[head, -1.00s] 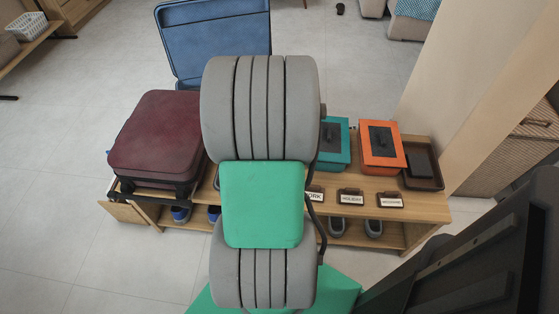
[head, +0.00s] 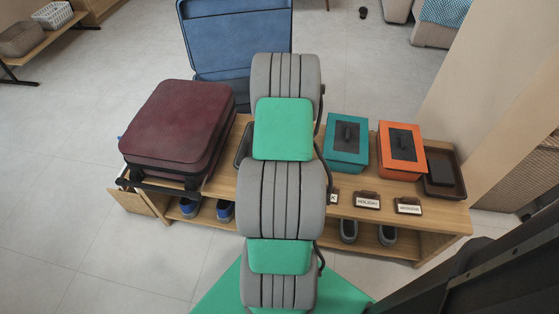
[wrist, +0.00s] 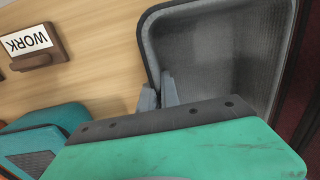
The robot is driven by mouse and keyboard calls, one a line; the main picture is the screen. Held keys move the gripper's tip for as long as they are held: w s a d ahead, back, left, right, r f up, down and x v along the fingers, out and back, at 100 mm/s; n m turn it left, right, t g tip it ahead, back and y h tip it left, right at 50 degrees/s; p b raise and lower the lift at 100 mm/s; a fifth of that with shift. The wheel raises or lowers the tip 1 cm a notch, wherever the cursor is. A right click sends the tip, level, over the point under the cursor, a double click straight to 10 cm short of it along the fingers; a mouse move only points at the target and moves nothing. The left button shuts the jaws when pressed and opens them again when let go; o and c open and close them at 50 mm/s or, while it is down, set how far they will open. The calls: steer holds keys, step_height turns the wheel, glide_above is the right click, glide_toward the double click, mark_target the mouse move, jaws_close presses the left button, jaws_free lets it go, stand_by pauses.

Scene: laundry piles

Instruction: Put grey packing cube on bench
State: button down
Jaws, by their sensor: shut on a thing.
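A dark grey, open-topped thing (wrist: 225,45) with a raised rim and a rounded corner fills the upper right of the wrist view. I take it for the grey packing cube. In the head view only a dark strip of it (head: 242,146) shows left of my arm, over the bench. My gripper (wrist: 158,92) has its fingers close together at its rim, seemingly around the wall. My arm hides the gripper in the head view. The wooden bench (head: 435,218) runs across the middle. I cannot tell whether the grey thing rests fully on it.
A maroon suitcase (head: 178,122) stands left on the bench. A teal box (head: 347,143), an orange box (head: 401,150) and a dark tray (head: 440,188) stand right. An open blue suitcase (head: 238,40) is behind. Shoes sit below.

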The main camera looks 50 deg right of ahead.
steer(key=shift+r, duration=0.1)
steer(key=c, duration=1.6)
jaws_free()
